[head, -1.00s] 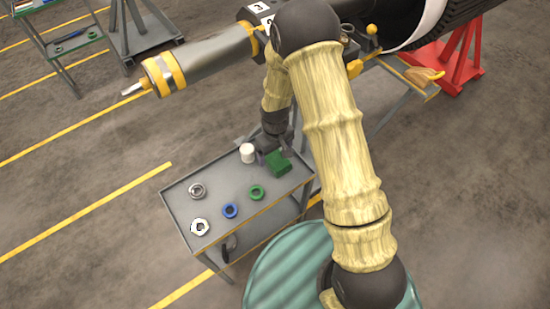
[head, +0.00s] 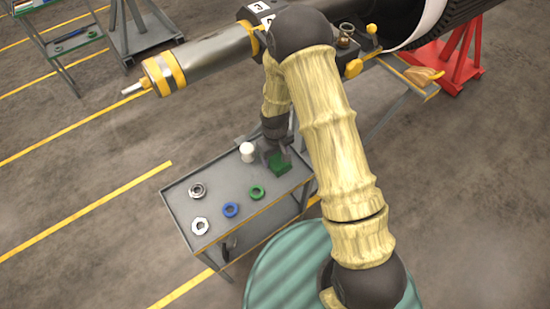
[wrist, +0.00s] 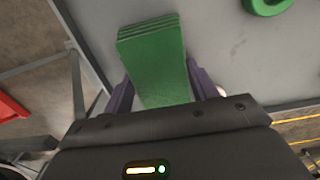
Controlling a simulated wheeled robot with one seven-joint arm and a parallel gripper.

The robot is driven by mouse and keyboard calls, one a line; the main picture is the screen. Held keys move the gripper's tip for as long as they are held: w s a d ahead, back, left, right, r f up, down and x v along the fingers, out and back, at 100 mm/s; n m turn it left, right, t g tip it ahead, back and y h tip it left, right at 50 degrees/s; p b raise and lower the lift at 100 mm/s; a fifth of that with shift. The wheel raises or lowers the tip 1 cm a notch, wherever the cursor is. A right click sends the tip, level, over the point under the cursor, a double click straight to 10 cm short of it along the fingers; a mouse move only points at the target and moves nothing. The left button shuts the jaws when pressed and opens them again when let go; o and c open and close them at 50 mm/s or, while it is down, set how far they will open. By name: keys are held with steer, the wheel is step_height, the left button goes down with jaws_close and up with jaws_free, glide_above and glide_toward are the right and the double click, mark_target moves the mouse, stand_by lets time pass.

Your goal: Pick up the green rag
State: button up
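The green rag (head: 281,167) is a folded stack lying at the right end of the grey cart top, partly covered by my gripper in the head view. In the wrist view the rag (wrist: 157,68) fills the space between the fingers, its layered folded edge toward the top. My gripper (wrist: 162,88) is open, with one dark purple finger on each side of the rag. I cannot tell whether either finger touches it. In the head view my gripper (head: 277,156) is pointing down over the rag.
A white cylinder (head: 247,152) stands just left of my gripper on the cart (head: 180,215). A green ring (head: 257,192), a blue ring (head: 230,210) and two metal rings (head: 198,190) lie further left. The large rotor (head: 215,55) is behind the cart.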

mark_target(275, 156)
steer(key=shift+r, duration=0.1)
steer(key=shift+c, duration=0.3)
step_height(275, 156, up, 10)
steer(key=shift+b, duration=0.3)
stand_by(0.4)
steer(key=shift+o, duration=1.3)
steer(key=shift+c, duration=0.7)
